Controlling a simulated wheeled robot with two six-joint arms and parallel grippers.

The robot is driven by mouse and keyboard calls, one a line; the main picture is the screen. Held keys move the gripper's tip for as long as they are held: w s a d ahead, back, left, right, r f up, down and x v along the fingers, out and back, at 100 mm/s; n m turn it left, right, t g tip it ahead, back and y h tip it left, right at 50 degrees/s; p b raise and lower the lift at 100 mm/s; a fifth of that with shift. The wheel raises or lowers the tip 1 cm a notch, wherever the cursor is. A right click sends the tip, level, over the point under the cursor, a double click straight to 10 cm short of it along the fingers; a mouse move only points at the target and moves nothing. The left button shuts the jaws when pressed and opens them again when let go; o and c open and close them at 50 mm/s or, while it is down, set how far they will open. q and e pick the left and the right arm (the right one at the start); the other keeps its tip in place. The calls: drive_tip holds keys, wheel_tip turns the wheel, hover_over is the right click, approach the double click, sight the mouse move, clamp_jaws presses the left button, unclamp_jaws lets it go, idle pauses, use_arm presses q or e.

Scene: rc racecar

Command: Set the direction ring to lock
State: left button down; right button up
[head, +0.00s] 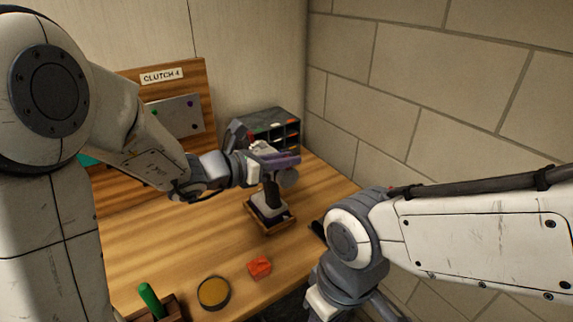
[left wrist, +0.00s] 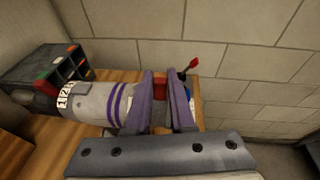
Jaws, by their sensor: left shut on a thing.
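The power driver stands upright in the head view, with a dark handle (head: 271,192) and its foot in a small wooden tray (head: 258,222). In the left wrist view its grey body (left wrist: 88,103) lies across the picture, with purple stripes and a partly readable label. My left gripper (head: 284,161) is at the top of the driver. In the left wrist view its two purple-grey fingers (left wrist: 163,103) are shut on a red band, apparently the direction ring (left wrist: 160,88). The fingers hide most of the ring and any markings. My right gripper's fingers are below the head view's edge.
A dark compartment box (head: 273,127) stands behind the driver. A wooden board (head: 200,75) labelled CLUTCH 4 stands at the back. A red block (head: 260,267), a round amber-topped dish (head: 213,292) and a green-handled item (head: 150,299) are in front. A brick wall (head: 420,100) bounds the right.

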use_arm(q)
drive_tip(key=c, duration=0.8)
unclamp_jaws()
drive_tip(key=b+v, duration=0.1)
drive_tip(key=v, duration=0.9)
drive_tip(key=shift+s+a, duration=0.2)
